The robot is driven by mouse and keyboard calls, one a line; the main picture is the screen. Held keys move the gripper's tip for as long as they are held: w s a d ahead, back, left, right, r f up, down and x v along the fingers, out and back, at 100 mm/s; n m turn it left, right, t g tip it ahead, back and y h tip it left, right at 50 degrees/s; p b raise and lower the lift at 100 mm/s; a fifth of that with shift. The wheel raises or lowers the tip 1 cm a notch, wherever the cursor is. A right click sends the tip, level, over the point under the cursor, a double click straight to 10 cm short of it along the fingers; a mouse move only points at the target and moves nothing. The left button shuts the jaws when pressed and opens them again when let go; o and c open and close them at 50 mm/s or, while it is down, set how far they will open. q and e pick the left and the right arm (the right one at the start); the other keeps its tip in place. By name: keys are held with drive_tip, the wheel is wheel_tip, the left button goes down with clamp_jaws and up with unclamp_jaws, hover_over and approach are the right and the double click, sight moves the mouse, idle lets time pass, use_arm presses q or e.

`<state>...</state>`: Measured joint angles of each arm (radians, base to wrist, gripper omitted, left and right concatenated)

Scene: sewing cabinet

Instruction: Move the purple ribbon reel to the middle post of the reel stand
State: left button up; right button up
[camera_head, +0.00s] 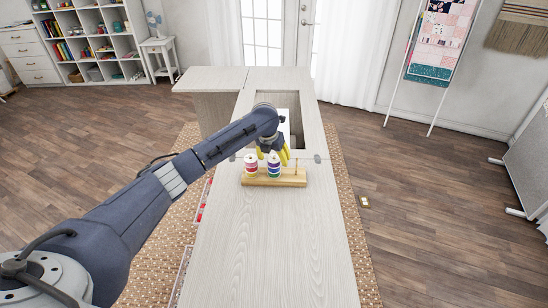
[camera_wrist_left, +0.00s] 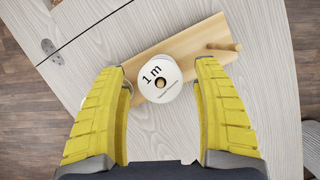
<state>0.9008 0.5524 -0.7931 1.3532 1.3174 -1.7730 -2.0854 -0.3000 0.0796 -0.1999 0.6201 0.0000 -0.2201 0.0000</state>
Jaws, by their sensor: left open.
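The wooden reel stand (camera_head: 290,183) lies across the table; it also shows in the wrist view (camera_wrist_left: 193,42). A reel with purple-blue above a green band (camera_head: 274,168) sits around its middle post. From above, a white reel top marked "1 m" (camera_wrist_left: 153,90) shows in the wrist view. A red-banded reel (camera_head: 251,169) stands to its left; the left finger partly hides a reel edge in the wrist view. The right post (camera_head: 296,167) is bare. My left gripper (camera_head: 273,155) is open, its yellow fingers apart on either side of the "1 m" reel, with gaps showing.
The pale wooden table top (camera_head: 270,240) is clear in front of the stand. Behind the stand is a rectangular opening (camera_head: 292,105) with something white in it. Metal hinges (camera_head: 317,158) sit near the stand. Drawers with coloured contents show along the left table side.

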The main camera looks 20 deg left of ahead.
use_arm(q)
drive_tip(key=v, duration=1.2)
idle(0.4)
